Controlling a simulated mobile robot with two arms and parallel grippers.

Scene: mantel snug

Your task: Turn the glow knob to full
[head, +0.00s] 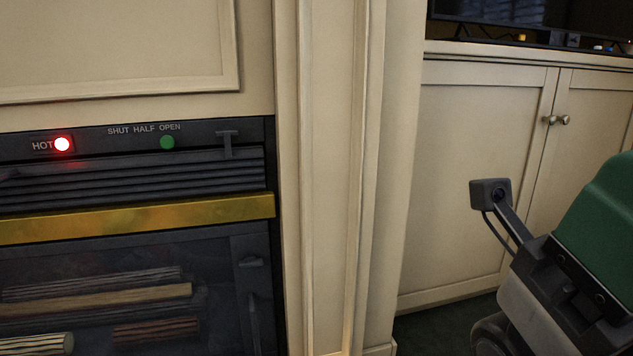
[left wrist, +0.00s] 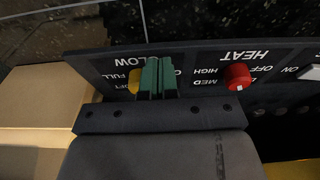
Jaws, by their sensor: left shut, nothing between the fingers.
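In the left wrist view the control panel (left wrist: 100,62) appears upside down. The yellow glow knob (left wrist: 134,79) sits under its partly covered GLOW label, with FULL and part of SOFT readable beside it. My left gripper (left wrist: 158,78) has its green fingers shut together with nothing between them. They overlap the right part of the knob in this view; I cannot tell whether they touch it. The knob's pointer is hidden, so its setting cannot be read. My right gripper's fingers are not in view; only part of my right arm shows in the head view.
A red heat knob (left wrist: 237,76) and a white switch (left wrist: 311,73) are on the same panel. In the head view, a lit red HOT lamp (head: 62,144), a green SHUT/HALF/OPEN marker (head: 167,142) and a brass bar (head: 140,218) are on the fireplace. A cream cabinet (head: 470,130) stands right.

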